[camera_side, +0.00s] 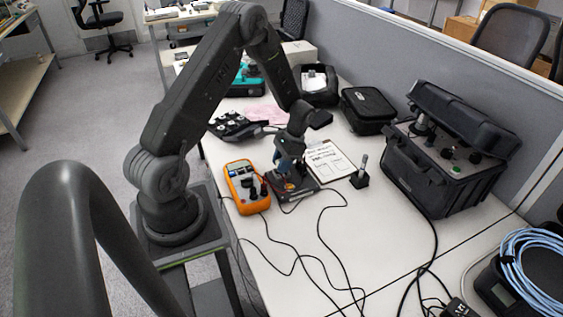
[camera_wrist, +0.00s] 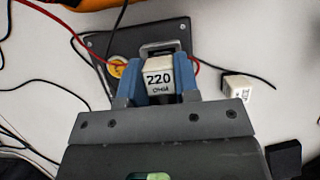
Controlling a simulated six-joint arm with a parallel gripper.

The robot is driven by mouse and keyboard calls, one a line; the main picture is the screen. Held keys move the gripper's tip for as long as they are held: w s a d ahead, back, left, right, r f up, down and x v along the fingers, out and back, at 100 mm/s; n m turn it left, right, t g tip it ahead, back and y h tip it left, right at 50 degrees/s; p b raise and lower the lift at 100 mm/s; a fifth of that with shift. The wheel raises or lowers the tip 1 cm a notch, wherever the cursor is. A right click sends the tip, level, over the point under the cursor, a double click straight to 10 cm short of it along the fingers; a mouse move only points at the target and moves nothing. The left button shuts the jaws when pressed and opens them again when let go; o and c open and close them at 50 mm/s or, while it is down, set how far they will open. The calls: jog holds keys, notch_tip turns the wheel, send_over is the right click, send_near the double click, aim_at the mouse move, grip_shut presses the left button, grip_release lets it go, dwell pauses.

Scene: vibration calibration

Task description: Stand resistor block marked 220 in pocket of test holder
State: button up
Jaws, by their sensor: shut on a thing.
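The white resistor block (camera_wrist: 158,76), marked 220 OHM, is between the blue fingertips of my gripper (camera_wrist: 158,82) in the wrist view. My gripper is shut on it. The test holder (camera_wrist: 108,48) is a dark plate with a grey metal bracket (camera_wrist: 161,45) and a yellow round spot (camera_wrist: 117,67). The block is at the bracket's near side; I cannot tell whether its lower end is inside the pocket. In the side view my gripper (camera_side: 287,172) is low over the test holder (camera_side: 305,189), and the block cannot be made out there.
A second white block (camera_wrist: 237,88) lies on the table right of my gripper. An orange multimeter (camera_side: 246,188) stands left of the holder. A clipboard (camera_side: 330,160) and a marker stand (camera_side: 359,178) are to the right. Red and black leads run around the holder. Table front is mostly clear except cables.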

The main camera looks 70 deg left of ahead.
jog(key=shift+f, duration=0.55)
jog(key=o, duration=1.4)
jog(key=shift+r, duration=4.05)
